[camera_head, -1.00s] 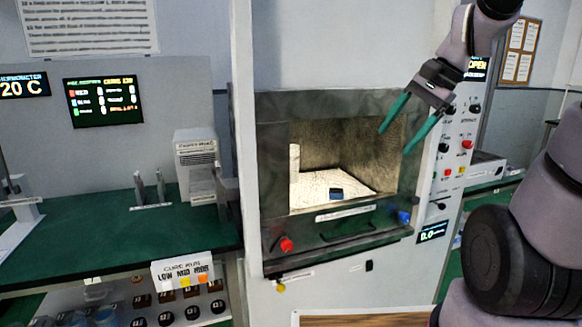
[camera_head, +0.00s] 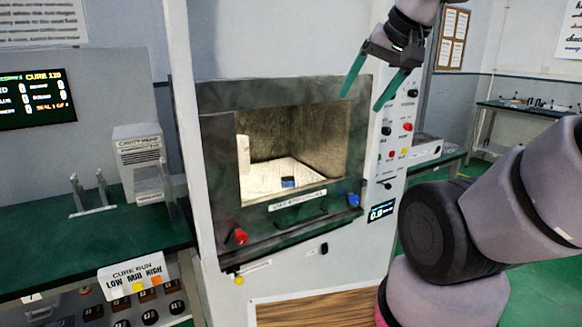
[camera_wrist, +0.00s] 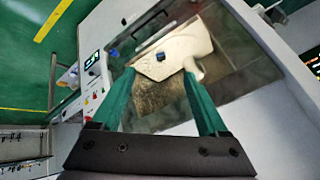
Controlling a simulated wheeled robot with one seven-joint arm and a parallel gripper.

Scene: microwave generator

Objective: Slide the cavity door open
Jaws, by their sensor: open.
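The cavity door (camera_head: 222,112) is a dark grey framed panel on the front of the white machine, with a wide window or opening through which the lit cavity (camera_head: 300,135) shows. A dark handle (camera_head: 300,217) sits low on the frame, below a white label. Inside lie a pale slab, a small blue block (camera_head: 288,182) and a white cylinder (camera_head: 243,155). My gripper (camera_head: 362,97) is open and empty, in front of the frame's upper right corner, its green fingers pointing down. In the wrist view my gripper (camera_wrist: 160,95) has its fingers spread toward the cavity. I cannot tell whether glass covers the opening.
A red knob (camera_head: 236,236) and a blue knob (camera_head: 353,200) stick out at the frame's lower corners. A control panel (camera_head: 400,130) with buttons lies to the right. A green bench (camera_head: 110,235) stands at the left. The air before the machine's lower front is clear.

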